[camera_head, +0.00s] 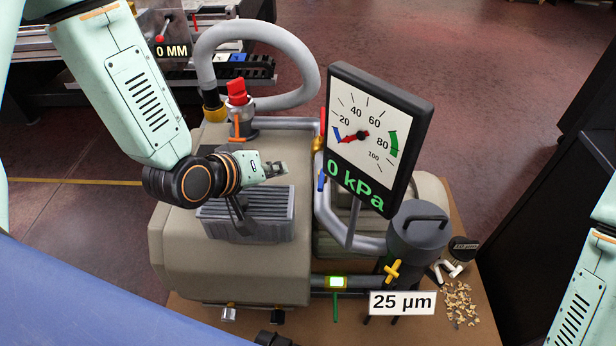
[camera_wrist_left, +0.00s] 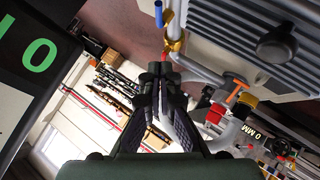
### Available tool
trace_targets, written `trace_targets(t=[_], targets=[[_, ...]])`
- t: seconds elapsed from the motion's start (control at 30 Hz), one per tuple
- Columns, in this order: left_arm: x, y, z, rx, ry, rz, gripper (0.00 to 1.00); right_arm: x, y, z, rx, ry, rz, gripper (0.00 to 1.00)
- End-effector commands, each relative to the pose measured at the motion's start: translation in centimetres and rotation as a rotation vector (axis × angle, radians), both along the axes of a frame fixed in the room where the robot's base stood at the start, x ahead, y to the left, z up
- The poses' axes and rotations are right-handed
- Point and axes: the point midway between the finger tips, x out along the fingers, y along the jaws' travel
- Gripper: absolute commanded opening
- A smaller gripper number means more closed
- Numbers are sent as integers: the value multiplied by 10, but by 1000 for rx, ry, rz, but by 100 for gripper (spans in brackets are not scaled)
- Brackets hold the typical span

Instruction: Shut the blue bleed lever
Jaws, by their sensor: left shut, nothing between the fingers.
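The blue bleed lever (camera_head: 322,181) is a small blue handle just left of the gauge's lower edge, below a brass valve body (camera_head: 318,144). In the left wrist view the blue lever (camera_wrist_left: 158,14) shows at the top, with the brass fitting (camera_wrist_left: 172,44) close by. My left gripper (camera_head: 282,168) is shut and empty above the grey finned block, to the left of the lever with a gap between them. Its closed fingertips (camera_wrist_left: 160,70) point toward the brass fitting in the wrist view. My right gripper is out of view; only its arm shows at the right.
The gauge (camera_head: 400,110) reads 0 kPa and stands right beside the lever. A grey hose (camera_head: 262,28) loops behind, near a red-capped valve (camera_head: 238,92). The finned block (camera_head: 265,215) lies under my left gripper. A dark canister (camera_head: 418,238) stands at the right.

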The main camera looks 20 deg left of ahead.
Motion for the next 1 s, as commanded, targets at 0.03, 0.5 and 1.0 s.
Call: trace_targets(t=[0.03, 0.5, 1.0], targets=[[0, -1, 0, 2, -1, -2, 0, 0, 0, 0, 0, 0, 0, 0], [48, -18, -39, 5, -4, -9, 0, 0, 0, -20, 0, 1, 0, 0], [80, -48, -90, 2, -1, -2, 0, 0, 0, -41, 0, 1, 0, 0]])
